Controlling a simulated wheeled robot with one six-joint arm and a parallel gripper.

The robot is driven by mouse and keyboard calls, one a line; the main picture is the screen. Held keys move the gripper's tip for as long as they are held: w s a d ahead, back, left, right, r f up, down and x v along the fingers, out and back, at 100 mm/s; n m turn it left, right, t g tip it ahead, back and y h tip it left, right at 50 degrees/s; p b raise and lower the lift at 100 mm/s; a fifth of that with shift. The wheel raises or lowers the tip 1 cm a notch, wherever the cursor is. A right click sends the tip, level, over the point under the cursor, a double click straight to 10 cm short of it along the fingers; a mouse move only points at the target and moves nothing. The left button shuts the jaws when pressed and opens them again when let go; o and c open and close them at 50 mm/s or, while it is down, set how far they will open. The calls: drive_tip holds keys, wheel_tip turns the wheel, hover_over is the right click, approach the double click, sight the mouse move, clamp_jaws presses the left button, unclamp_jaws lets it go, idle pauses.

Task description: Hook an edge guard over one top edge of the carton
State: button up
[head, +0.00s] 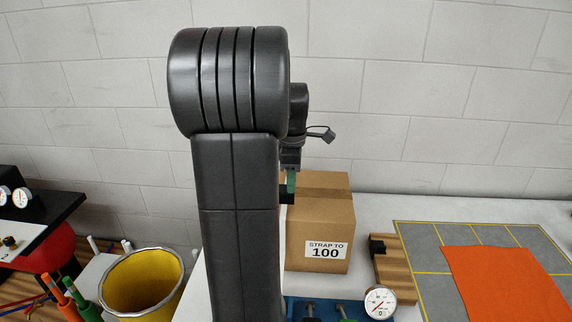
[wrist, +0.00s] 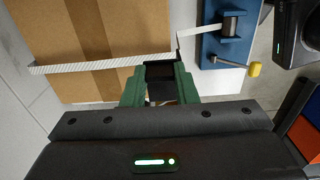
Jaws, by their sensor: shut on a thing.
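The brown carton (head: 305,225) stands upright on the white table, with a label reading "STRAP TO 100". In the wrist view its tape-striped top (wrist: 50,25) fills the upper left. My gripper (head: 291,180) is at the carton's near left top corner. In the wrist view, its green fingers (wrist: 160,85) are shut on a small black piece, apparently the edge guard (wrist: 160,70). The guard is close to the carton's edge and the pale ridged strap (wrist: 100,65). I cannot tell whether it touches or hooks over the edge. My arm hides part of the carton in the head view.
A blue fixture (wrist: 228,45) in front of the carton holds the strap's other end. A dial gauge (head: 380,302) and wooden block (head: 393,262) stand to the right, beside an orange sheet (head: 503,285) on a grey mat. A yellow bin (head: 142,285) is at left.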

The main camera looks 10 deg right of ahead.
sight(291, 215)
drive_tip(key=shift+w, duration=0.15)
drive_tip(key=shift+f+b, duration=0.65)
wheel_tip(291, 215, down, 3)
drive_tip(key=b, duration=0.3)
drive_tip(key=shift+f, duration=0.15)
drive_tip(key=shift+f+b, duration=1)
drive_tip(key=shift+f, duration=0.95)
drive_tip(key=shift+f, duration=0.1)
drive_tip(key=o, duration=1)
wheel_tip(291, 215, up, 14)
drive_tip(key=shift+f, duration=0.1)
